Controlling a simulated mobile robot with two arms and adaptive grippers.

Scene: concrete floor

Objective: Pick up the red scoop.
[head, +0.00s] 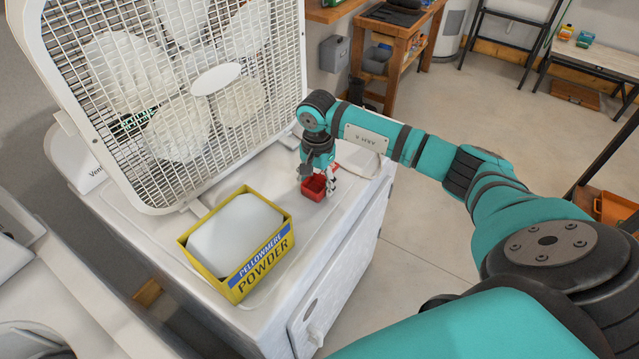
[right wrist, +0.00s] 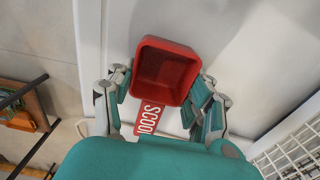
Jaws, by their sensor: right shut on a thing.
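The red scoop (head: 314,189) is at the right part of the white appliance top, beside the yellow powder box. In the right wrist view its square open bowl (right wrist: 165,72) faces the camera, and its handle, lettered SCOOP, points toward my wrist. My right gripper (head: 319,180) points down at the scoop. In the right wrist view my right gripper (right wrist: 162,98) has fingers on both sides of the scoop, shut on it. I cannot tell whether the scoop touches the surface. My left gripper is not in view.
The yellow Pellowmere powder box (head: 237,246), filled with a white mass, stands left of the scoop. A large white box fan (head: 175,90) stands behind it. The white appliance top (head: 215,192) ends at a right edge above open floor. A wooden bench (head: 392,36) is farther back.

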